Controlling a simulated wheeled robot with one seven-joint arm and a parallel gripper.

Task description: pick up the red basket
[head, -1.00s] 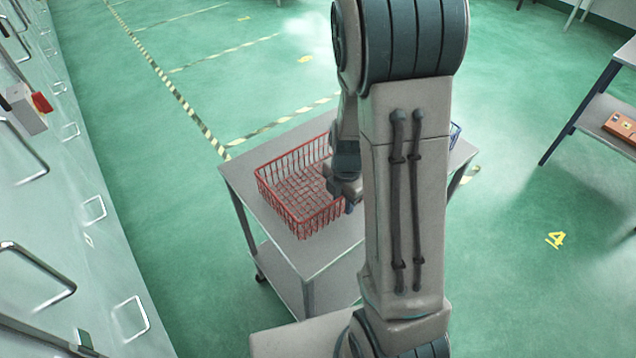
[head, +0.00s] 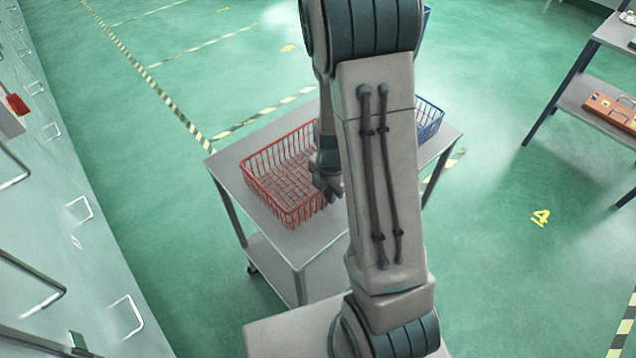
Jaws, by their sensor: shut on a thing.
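The red wire basket (head: 262,184) stands upright and looks empty. It is on the left part of a grey table (head: 236,150), and I cannot see a clear gap under it. My gripper (head: 328,190) is at the basket's right side, shut on its rim. My arm hides part of the gripper and the basket's right edge, so the fingertips do not show clearly.
A blue wire basket (head: 430,118) stands at the table's right end, partly behind my arm. A shelf unit (head: 570,97) with an orange-brown box (head: 608,112) is at right. Handled grey fronts (head: 60,215) line the left. The green floor between is clear.

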